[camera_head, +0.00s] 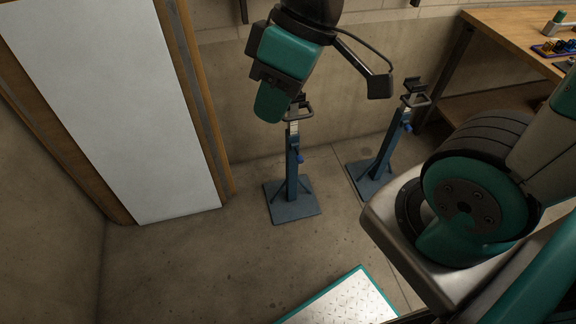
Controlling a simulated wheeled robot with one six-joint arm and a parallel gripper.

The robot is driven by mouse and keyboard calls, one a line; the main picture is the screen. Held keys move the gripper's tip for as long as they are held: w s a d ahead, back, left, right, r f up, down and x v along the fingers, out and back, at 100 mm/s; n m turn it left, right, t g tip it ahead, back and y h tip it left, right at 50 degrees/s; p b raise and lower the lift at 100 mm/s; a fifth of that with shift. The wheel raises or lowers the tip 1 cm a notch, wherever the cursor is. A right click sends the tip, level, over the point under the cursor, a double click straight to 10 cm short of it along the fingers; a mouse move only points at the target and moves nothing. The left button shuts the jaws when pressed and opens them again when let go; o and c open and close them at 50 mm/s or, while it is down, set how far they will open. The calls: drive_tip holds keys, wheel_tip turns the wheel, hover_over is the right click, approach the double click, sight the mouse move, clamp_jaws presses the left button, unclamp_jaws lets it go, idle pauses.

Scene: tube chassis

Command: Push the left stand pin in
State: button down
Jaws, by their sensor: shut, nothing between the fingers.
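The left stand (292,177) is a blue post on a flat square base, upright on the floor near the low wall. Its pin shows as a small blue knob (300,157) on the right side of the post. My gripper (270,106) is teal and shut with nothing in it. In the picture it lies at the upper left of the left stand's top and covers part of it. Its depth relative to the stand is hard to tell. The right stand (384,152) is similar, with a blue knob (408,127) on its right side.
A tall white panel (110,100) in a wooden frame stands at left. A wooden workbench (515,32) with small items is at upper right. A teal-edged metal plate (345,304) lies at the bottom. Concrete floor (200,270) is clear before the left stand.

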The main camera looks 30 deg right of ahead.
sight(297, 153)
drive_tip(key=w+d+f+n+t+b, duration=0.1)
drive_tip(key=w+d+f+b, duration=0.35)
drive_tip(key=f, duration=0.45)
drive_tip(key=w+d+f+n+t+b, duration=0.1)
drive_tip(key=w+d+f+b, duration=0.3)
drive_tip(key=f, duration=0.6)
drive_tip(key=w+d+f+n+t+b, duration=0.1)
drive_tip(key=w+d+f+b, duration=0.2)
drive_tip(key=w+f+b, duration=0.45)
drive_tip(key=s+d+f+n+t+h+b, duration=0.15)
drive_tip(key=d+f+b, duration=0.25)
drive_tip(key=d+f, duration=0.5)
drive_tip(key=d+f+n+t+h+b, duration=0.1)
drive_tip(key=d+f+t+b, duration=0.3)
drive_tip(key=f, duration=0.9)
drive_tip(key=w+f+g+b, duration=0.2)
drive_tip(key=w+f, duration=0.6)
drive_tip(key=w, duration=0.1)
drive_tip(key=shift+w, duration=0.3)
drive_tip(key=shift+a+y, duration=0.1)
drive_tip(key=shift+y, duration=0.15)
